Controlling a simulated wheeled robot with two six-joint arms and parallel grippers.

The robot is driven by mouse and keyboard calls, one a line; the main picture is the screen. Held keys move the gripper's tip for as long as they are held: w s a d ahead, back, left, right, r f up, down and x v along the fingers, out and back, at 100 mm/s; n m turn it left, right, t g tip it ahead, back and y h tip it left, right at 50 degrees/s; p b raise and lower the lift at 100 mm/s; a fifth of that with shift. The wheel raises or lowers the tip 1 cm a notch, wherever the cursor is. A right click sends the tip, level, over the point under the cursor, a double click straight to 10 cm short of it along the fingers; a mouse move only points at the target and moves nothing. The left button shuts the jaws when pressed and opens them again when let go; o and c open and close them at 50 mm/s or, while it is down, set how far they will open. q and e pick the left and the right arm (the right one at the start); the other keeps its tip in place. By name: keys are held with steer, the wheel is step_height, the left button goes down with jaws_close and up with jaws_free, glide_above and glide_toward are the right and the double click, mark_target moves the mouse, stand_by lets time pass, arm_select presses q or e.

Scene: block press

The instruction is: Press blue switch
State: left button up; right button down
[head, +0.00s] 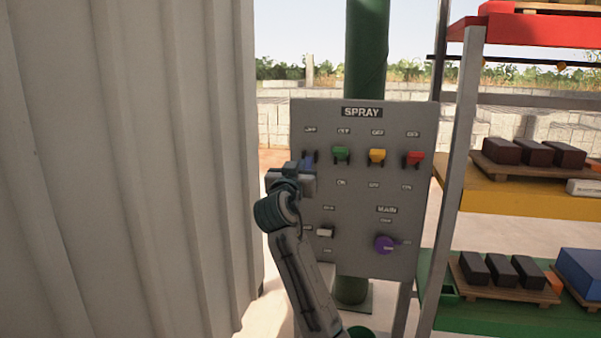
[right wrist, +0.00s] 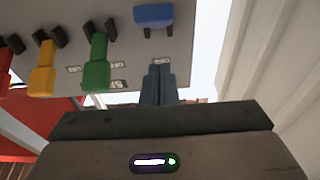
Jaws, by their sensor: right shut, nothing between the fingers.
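The blue switch (head: 309,157) is at the left end of the top row on the grey SPRAY panel (head: 350,215). My right gripper (head: 303,169) is in front of the panel's left edge and partly covers the blue switch. In the right wrist view the blue switch (right wrist: 153,15) shows at the top. My shut, empty right fingers (right wrist: 158,70) point toward the panel beside it, with a visible gap in the picture. Contact with the panel cannot be told. My left gripper is not in view.
Green (head: 341,153), yellow (head: 377,156) and red (head: 414,159) switches stand to the right in the same row. A white switch (head: 325,233) and a purple knob (head: 384,244) are lower. A corrugated wall (head: 130,170) stands close on the left, shelves on the right.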

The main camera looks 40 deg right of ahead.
arm_select(q)
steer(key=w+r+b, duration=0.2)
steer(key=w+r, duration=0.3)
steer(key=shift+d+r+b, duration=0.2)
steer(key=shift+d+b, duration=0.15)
steer(key=shift+b, duration=0.05)
arm_select(e)
steer(key=v, duration=0.9)
steer(key=shift+s+a+f, duration=0.2)
steer(key=shift+a+f, duration=0.05)
steer(key=shift+f, duration=0.1)
